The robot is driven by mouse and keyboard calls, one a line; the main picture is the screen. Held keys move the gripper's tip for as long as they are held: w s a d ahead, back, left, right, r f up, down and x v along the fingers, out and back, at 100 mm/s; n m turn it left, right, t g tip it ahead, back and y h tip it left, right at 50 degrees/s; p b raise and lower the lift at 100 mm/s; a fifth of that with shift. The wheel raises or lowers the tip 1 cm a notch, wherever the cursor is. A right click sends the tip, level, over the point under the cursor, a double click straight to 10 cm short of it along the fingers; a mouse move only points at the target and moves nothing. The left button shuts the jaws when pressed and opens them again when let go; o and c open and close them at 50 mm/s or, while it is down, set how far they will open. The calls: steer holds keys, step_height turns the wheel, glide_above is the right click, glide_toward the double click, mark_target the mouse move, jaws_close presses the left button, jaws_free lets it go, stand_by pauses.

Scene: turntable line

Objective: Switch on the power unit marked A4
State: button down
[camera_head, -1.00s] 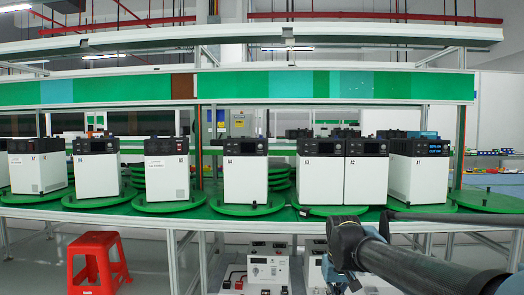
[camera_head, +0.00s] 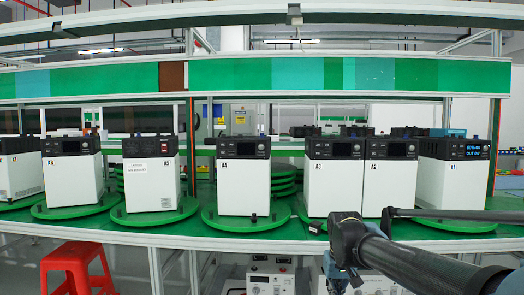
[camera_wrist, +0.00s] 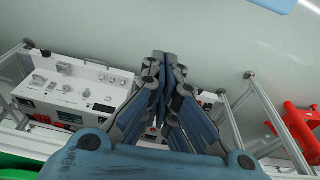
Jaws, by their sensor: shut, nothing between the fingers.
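The power unit marked A4 (camera_head: 243,190) is a white box with a black top panel. It stands upright on a round green turntable (camera_head: 225,222) near the middle of the head view. Its small screen shows no clear bright readout at this size. My arm reaches in from the lower right of the head view, its wrist below and right of A4, well apart from it. My gripper (camera_wrist: 163,60) shows in the wrist view with its fingers together and nothing between them. It points down over the floor and low equipment; A4 is not in that view.
Units A3 (camera_head: 335,185) and A2 (camera_head: 390,185) stand close to A4's right; A1 (camera_head: 450,185) has a lit blue screen. A5 (camera_head: 150,183) and A6 (camera_head: 72,180) stand left. A red stool (camera_head: 77,268) and white equipment (camera_head: 270,278) are below the table.

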steer(key=shift+w, duration=0.3)
steer(key=shift+a, duration=0.1)
steer(key=shift+r, duration=0.1)
steer(key=w+a+r+n+t+h, duration=0.25)
steer(key=w+r+n+h, duration=0.3)
steer(key=w+r, duration=1.45)
steer(key=w+a+r+n+t, duration=0.2)
steer(key=w+a+r+n, duration=0.1)
steer(key=w+a+r, duration=0.4)
steer(key=w+a+r+n+t+h, duration=0.1)
steer(key=w+a+r+n+t, duration=0.1)
steer(key=w+a+r, duration=0.5)
steer(key=a+r+n, duration=0.1)
steer(key=a+r, duration=0.5)
steer(key=a, duration=0.1)
steer(key=shift+t, duration=0.35)
